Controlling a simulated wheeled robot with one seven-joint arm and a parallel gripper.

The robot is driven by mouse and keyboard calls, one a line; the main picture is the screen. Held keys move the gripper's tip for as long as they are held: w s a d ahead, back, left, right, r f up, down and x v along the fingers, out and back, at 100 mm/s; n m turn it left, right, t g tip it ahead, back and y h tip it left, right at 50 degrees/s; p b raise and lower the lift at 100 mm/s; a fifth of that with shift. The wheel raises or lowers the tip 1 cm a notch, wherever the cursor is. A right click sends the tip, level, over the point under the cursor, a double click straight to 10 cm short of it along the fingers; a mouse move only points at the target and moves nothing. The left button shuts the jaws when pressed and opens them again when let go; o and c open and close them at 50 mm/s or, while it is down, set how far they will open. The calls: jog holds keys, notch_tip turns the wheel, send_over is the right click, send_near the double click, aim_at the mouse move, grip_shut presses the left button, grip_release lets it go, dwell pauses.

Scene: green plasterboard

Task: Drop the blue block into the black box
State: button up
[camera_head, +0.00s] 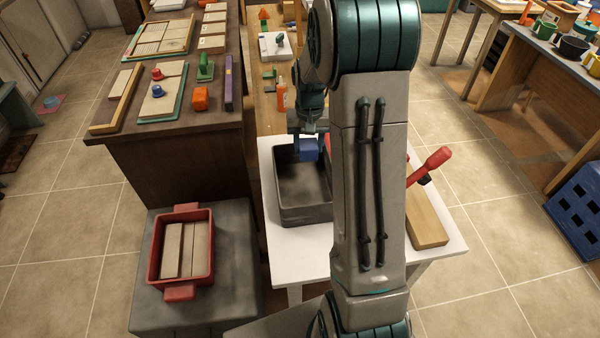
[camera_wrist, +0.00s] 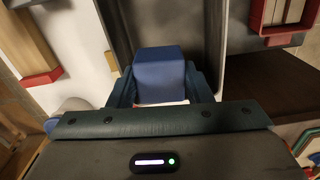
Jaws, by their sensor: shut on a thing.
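The blue block (camera_head: 308,149) is in my gripper (camera_head: 306,135) in the head view. It is held over the far end of the black box (camera_head: 304,212). In the wrist view the blue block (camera_wrist: 160,75) sits between the two fingers of my gripper (camera_wrist: 160,88), which are shut on it. The black box (camera_wrist: 240,50) lies beyond and around the block in that view. The box stands on a white table (camera_head: 285,248) and its visible inside looks empty. My arm hides the right part of the box and the middle of the table.
A red-handled tool (camera_head: 430,166) and a wooden block (camera_head: 427,220) are on the table's right side. A red tray (camera_head: 183,252) with wooden pieces stands on a grey stand at left. A dark workbench (camera_head: 170,115) with several toys is behind it. An orange bottle (camera_head: 281,95) stands behind the box.

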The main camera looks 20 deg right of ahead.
aim_at(309, 158)
jog(key=shift+s+d+f+b, duration=0.15)
jog(key=shift+f+b, duration=0.25)
jog(key=shift+f, duration=0.2)
notch_tip(309, 158, down, 5)
jog(key=b, duration=0.3)
jog(key=shift+r, duration=0.15)
jog(key=o, duration=1.1)
jog(key=shift+c, duration=0.2)
jog(key=shift+r, duration=0.15)
notch_tip(309, 158, up, 12)
jog(key=shift+r+b, duration=0.15)
jog(key=shift+b, duration=0.45)
jog(key=shift+r, duration=0.65)
